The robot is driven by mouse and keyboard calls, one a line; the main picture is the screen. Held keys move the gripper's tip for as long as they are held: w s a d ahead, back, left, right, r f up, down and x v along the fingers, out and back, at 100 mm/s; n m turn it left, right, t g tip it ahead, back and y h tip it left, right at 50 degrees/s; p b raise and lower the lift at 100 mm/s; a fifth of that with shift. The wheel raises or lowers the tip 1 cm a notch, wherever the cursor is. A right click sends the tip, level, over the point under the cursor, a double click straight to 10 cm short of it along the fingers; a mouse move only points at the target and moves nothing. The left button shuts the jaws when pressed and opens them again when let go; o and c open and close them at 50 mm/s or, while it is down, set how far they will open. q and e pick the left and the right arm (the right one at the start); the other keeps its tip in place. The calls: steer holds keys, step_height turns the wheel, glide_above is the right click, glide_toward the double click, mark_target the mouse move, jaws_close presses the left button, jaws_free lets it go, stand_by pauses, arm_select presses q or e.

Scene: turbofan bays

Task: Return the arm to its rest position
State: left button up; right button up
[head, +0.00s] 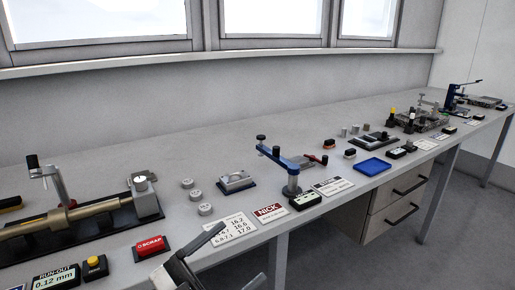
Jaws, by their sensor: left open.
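My left gripper (238,252) shows at the bottom of the head view, in front of the bench's front edge. Its two dark fingers are spread apart with nothing between them. The tip of one finger overlaps the white number card (231,230) in the picture; I cannot tell whether it touches. The rest of my left arm is mostly cut off by the bottom edge. My right gripper is not in view.
The long grey bench (130,150) runs to the far right. A shaft fixture (70,217), red SCRAP box (151,246), run-out display (56,277), blue-armed stand (291,170) and blue tray (372,167) stand on it. Drawers (395,205) hang below. Floor at lower right is clear.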

arm_select(q)
steer(key=s+a+f+n+y, duration=0.3)
steer(key=f+n+y, duration=0.2)
steer(key=f, duration=0.4)
steer(key=s+a+f+n+g+y, duration=0.1)
steer(key=s+a+f+n+y, duration=0.3)
steer(key=f, duration=0.5)
steer(key=s+a+f+n+y, duration=0.3)
steer(key=f+n+y, duration=0.4)
steer(key=f, duration=0.2)
steer(key=shift+s+a+f+g, duration=0.15)
steer(key=shift+f+g, duration=0.05)
steer(key=shift+g, duration=0.1)
